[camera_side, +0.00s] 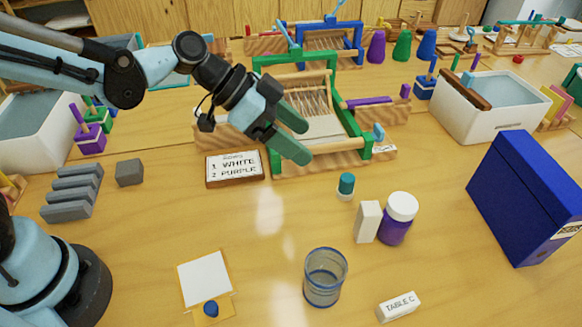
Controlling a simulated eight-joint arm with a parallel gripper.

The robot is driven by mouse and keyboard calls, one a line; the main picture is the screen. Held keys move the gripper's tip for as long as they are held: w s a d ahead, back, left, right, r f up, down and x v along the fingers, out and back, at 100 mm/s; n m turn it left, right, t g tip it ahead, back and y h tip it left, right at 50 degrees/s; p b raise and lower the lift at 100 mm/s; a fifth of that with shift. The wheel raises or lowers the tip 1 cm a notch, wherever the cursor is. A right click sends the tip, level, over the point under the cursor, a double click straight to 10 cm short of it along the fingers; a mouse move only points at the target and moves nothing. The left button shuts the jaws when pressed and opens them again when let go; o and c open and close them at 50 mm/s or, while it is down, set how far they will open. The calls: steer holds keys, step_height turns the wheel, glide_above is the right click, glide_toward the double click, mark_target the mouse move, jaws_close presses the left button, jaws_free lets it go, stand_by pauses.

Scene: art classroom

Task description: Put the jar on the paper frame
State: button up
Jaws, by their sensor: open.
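A purple jar with a white lid (397,219) stands upright on the table, right of centre, next to a small white block. A clear, blue-rimmed glass container (325,277) stands in front of it. A flat white sheet with a thin tan border (205,279), which looks like the paper frame, lies at front left. A small blue knob (210,308) sits at its near edge, and no jar is on the sheet. My gripper (304,143), with green fingers, is open and empty above the table, in front of the green-framed loom and well behind both containers.
A white block (368,222) and a teal-capped bottle (346,186) stand near the purple jar. A blue box (528,200) is at right. Grey blocks (73,193) lie left. The centre-front table is mostly clear.

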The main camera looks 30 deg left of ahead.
mark_target(400, 202)
steer(key=w+d+f+m+h, duration=0.1)
steer(key=d+f, duration=0.1)
steer(key=d, duration=0.4)
steer(key=w+d+f+m+g+h, duration=0.1)
steer(key=d+f+m, duration=0.1)
steer(key=d, duration=0.4)
steer(key=w+d+f+m+g+h, duration=0.1)
steer(key=d+f+m, duration=0.1)
steer(key=d+f, duration=0.2)
steer(key=shift+d+h, duration=0.3)
steer(key=shift+d, duration=1.25)
steer(key=c, duration=1.4)
